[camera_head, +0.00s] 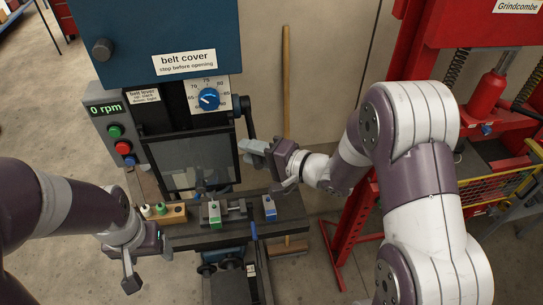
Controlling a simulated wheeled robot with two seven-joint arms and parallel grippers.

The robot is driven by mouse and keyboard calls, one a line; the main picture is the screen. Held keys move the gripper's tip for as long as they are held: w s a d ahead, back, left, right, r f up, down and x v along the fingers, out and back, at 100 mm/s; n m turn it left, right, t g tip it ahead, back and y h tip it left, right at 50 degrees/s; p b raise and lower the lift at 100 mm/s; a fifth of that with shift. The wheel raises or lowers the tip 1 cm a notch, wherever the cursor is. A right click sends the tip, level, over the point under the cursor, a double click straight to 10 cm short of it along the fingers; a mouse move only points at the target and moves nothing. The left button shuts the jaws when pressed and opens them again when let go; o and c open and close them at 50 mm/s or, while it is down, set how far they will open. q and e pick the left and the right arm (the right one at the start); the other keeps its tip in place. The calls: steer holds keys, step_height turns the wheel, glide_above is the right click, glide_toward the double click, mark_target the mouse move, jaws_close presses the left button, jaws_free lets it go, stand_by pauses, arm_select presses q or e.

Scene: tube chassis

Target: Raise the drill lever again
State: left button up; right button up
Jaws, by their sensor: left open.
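The drill press stands in the middle, with a blue belt cover (150,40) on top. A dark drill lever (247,118) hangs down on the right side of its head, its lower end at my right gripper. My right gripper (254,152) reaches in from the right, with its grey fingers at the lever's lower end. Whether they are closed around the lever or only beside it I cannot tell. My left gripper (148,270) is open and empty at the lower left, in front of the drill table and away from the lever.
The drill table (185,240) carries a vise (232,209), a blue block (269,207) and a wooden holder (165,216) with small bottles. A clear guard (195,160) stands behind them. The panel reads 0 rpm (105,109). A red press frame (400,75) stands at right, a broom behind.

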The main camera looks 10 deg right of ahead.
steer(key=b+v, duration=0.2)
steer(key=v, duration=0.9)
steer(key=shift+s+d, duration=0.2)
steer(key=shift+d, duration=0.05)
steer(key=shift+c, duration=0.4)
